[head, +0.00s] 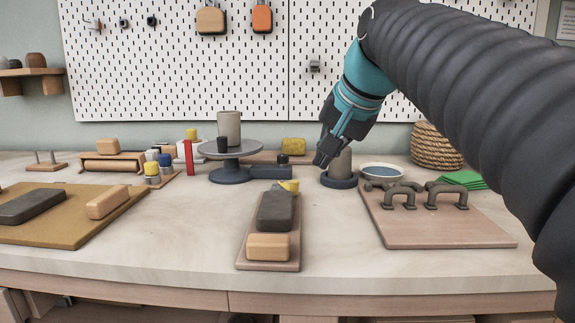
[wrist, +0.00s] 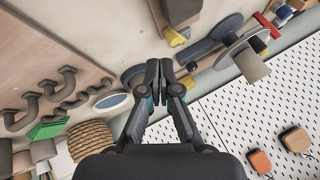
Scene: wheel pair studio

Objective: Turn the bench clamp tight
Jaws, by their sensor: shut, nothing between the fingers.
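My gripper (head: 322,160) is shut and empty, its fingers pointing down above the back of the bench. In the wrist view its fingertips (wrist: 160,70) are together. No part is plainly a bench clamp. A low dark-blue block (head: 270,172) with a black knob (head: 283,159) on top sits beside the turntable, left of my gripper; I cannot tell whether it is the clamp. A grey cylinder (head: 343,162) stands in a dark-blue ring (head: 339,181) just right of my fingertips, partly hidden by my gripper. I cannot tell whether they touch.
The turntable (head: 231,148) carries a grey cup (head: 229,127). Right are a bowl (head: 382,171), a rope coil (head: 435,147) and a board (head: 440,233) with two grey handles. A narrow board (head: 267,265) with blocks lies in front. Bench between the boards is clear.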

